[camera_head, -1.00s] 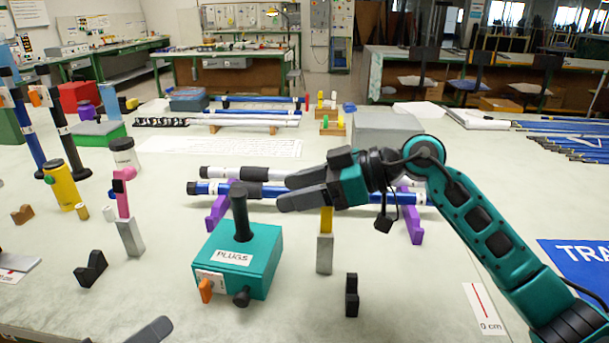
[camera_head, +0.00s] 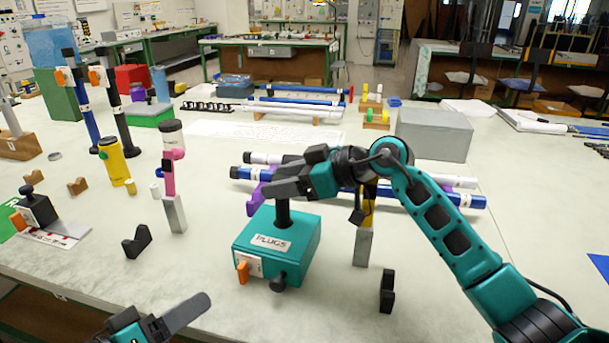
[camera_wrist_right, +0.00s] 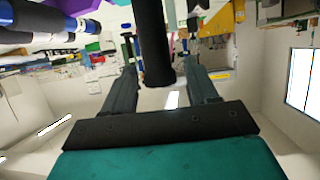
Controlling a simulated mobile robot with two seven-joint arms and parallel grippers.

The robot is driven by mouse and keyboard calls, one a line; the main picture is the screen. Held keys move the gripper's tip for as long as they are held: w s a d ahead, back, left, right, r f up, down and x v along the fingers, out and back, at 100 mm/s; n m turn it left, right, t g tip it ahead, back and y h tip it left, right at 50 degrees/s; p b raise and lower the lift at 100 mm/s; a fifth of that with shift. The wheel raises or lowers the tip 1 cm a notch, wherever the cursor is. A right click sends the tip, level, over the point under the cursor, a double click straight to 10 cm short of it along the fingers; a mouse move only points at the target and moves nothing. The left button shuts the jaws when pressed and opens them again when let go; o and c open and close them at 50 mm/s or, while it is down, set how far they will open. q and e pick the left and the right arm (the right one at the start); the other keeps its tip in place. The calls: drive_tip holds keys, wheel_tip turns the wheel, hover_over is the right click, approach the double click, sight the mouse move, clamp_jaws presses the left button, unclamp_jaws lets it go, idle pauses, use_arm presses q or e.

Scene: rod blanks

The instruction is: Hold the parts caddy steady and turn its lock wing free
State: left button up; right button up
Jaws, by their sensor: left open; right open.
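The parts caddy (camera_head: 297,240) is a teal box labelled PLUGS, upright on the table, with a black post handle (camera_head: 283,210) on top. An orange wing (camera_head: 242,271) sits on a pale plate on its front face, left of a black knob (camera_head: 278,283). My right gripper (camera_head: 272,188) is open at the top of the post. In the right wrist view the post (camera_wrist_right: 153,45) stands between the two spread fingers (camera_wrist_right: 162,80); contact is not visible. My left gripper (camera_head: 188,312) is open at the bottom edge, left of and nearer than the caddy, partly cut off.
A black block (camera_head: 387,291) and a grey post (camera_head: 362,247) stand right of the caddy. A black V-block (camera_head: 137,241) and a pink-topped post (camera_head: 172,185) stand left. Blue rods (camera_head: 420,197) on purple supports lie behind. The table directly left of the caddy is clear.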

drive_tip(key=shift+w+a+f, duration=0.1)
drive_tip(key=shift+a+f, duration=0.05)
drive_tip(key=shift+a, duration=0.2)
drive_tip(key=shift+c, duration=0.2)
